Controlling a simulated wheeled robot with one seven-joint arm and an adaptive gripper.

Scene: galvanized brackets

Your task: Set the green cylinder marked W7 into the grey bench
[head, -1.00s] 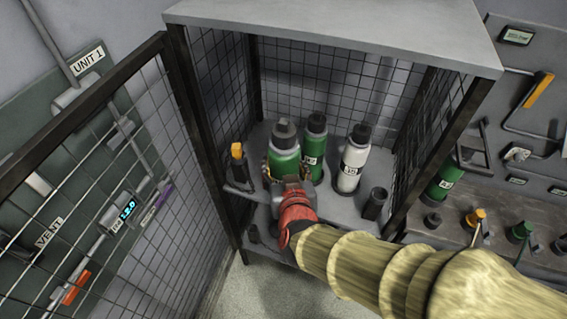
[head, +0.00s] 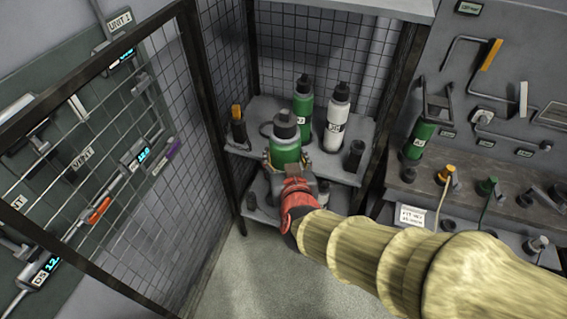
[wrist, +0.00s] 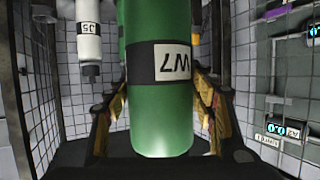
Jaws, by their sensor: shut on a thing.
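The green cylinder marked W7 (wrist: 161,100) fills the middle of the wrist view, its label upside down there. My gripper (wrist: 160,115) is shut on it, with a finger on each side. In the head view the W7 cylinder (head: 286,150), with its dark cap, is held upright by my gripper (head: 287,165) at the front of the cage shelf. Its lower part is hidden by my gripper, so I cannot tell whether it touches the shelf. The grey bench (head: 440,200) stands at the right, with a green cylinder (head: 419,140) at its left end.
Another green cylinder (head: 303,103) and a white cylinder (head: 337,118) stand behind on the cage shelf (head: 262,108). A small dark cup (head: 354,156) is at the shelf's right. The mesh door (head: 110,150) stands open at left. The cage's post (head: 393,110) separates shelf and bench.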

